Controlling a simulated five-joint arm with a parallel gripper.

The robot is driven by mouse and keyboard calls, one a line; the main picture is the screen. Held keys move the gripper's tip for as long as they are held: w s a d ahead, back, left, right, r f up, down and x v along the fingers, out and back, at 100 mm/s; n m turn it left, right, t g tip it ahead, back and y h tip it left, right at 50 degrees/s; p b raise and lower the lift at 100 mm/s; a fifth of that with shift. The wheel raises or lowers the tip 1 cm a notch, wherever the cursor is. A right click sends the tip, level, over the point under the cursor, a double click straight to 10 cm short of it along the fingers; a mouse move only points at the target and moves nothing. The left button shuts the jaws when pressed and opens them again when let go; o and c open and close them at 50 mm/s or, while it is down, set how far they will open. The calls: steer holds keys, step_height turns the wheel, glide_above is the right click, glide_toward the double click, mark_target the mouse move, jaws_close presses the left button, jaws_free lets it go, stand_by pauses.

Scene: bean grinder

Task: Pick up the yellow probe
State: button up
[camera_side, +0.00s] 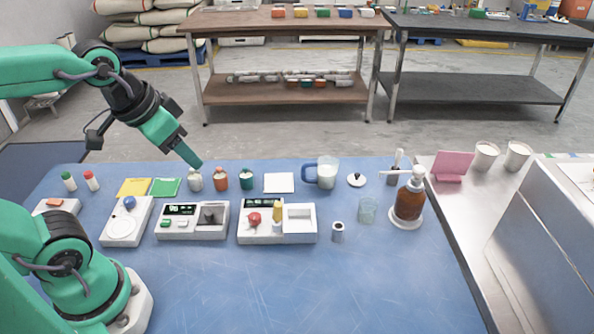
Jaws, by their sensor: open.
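The yellow probe (277,213) stands upright at the middle of a white device (250,238) on the blue table, beside a red knob (254,219). It looks like a small yellow shaft, and its lower end is hidden in or behind the device. My gripper (194,160) is open, pointing down and to the right. In the picture it is left of the probe and above it, close over a white bottle (195,180). I cannot tell whether it touches the bottle. The gap between the fingers is hard to see from this side.
An orange bottle (220,179) and a green bottle (247,178) stand behind the devices. Another white device (192,221) is left of the probe's. A milk jug (325,173), a glass (367,210) and a brown pump bottle (410,200) stand right. The front table is clear.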

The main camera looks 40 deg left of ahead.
steer(key=w+d+f+m+g, duration=0.2)
steer(key=w+d+f+m, duration=0.2)
steer(key=w, duration=0.4)
steer(key=m+g, duration=0.2)
steer(key=m, duration=0.1)
glide_above(277, 204)
step_height(277, 204, down, 6)
steer(key=shift+s+f, duration=0.15)
steer(key=shift+f, duration=0.1)
steer(key=shift+d+f, duration=0.15)
steer(key=shift+f, duration=0.05)
steer(key=shift+f, duration=0.15)
steer(key=shift+f, duration=1.15)
steer(key=shift+f, duration=0.15)
steer(key=shift+w+f, duration=0.2)
steer(key=shift+f, duration=2.25)
